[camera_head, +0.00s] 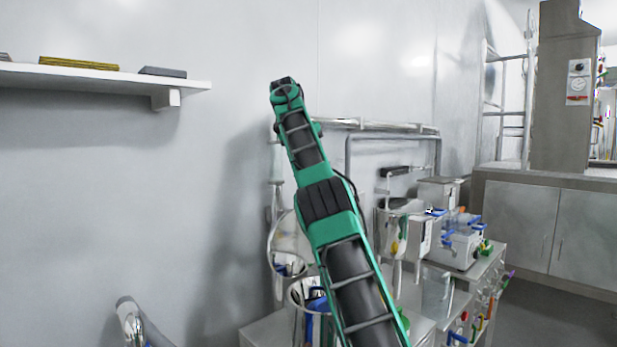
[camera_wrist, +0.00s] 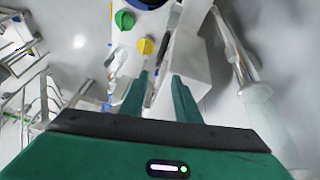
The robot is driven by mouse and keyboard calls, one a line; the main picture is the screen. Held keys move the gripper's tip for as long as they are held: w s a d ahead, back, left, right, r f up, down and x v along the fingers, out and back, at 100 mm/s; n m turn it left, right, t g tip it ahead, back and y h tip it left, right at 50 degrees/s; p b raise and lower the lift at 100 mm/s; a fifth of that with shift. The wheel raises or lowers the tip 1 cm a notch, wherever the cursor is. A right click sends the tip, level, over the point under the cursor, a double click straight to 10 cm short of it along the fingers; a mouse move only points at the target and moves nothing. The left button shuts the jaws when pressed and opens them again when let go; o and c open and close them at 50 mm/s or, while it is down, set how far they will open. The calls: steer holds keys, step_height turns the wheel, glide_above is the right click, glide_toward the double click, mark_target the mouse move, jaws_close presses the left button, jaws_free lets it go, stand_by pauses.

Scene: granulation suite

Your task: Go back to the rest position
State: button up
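My green arm (camera_head: 325,215) reaches up and away from the bottom of the head view, in front of the wall. The head view does not clearly show the fingers of my gripper. In the wrist view my gripper (camera_wrist: 159,78) has its two green fingers apart, with a clear gap between them. I see nothing held between them. A white piece of equipment with a green knob (camera_wrist: 124,20) and a yellow knob (camera_wrist: 145,46) shows beyond the fingertips; I cannot tell its distance.
A wall shelf (camera_head: 110,78) is at the upper left. Steel vessels and a white device (camera_head: 455,250) crowd the bench right of my arm. A grey cabinet (camera_head: 515,222) stands farther right.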

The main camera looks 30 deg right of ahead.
steer(key=shift+s, duration=0.1)
steer(key=shift+s+d+r, duration=0.1)
steer(key=shift+s+d, duration=0.05)
steer(key=shift+d, duration=0.1)
steer(key=s+d+f+n+y, duration=0.1)
steer(key=s+f+y, duration=0.15)
steer(key=s, duration=0.55)
steer(key=s+d+f+n+y, duration=0.15)
steer(key=s+f, duration=0.25)
steer(key=s, duration=0.4)
steer(key=s+a+f+n, duration=0.1)
steer(key=s+a+f, duration=0.4)
steer(key=s+f, duration=0.4)
steer(key=s+a+f+n, duration=0.2)
steer(key=s+a+f, duration=0.4)
steer(key=s+f, duration=0.3)
steer(key=s+a+f+n+y, duration=0.1)
steer(key=s+a+f+n, duration=0.1)
steer(key=s+a+f, duration=0.4)
steer(key=s+f, duration=0.3)
steer(key=s, duration=0.4)
steer(key=shift+n, duration=0.25)
steer(key=shift+w+f, duration=0.2)
steer(key=shift+w, duration=0.4)
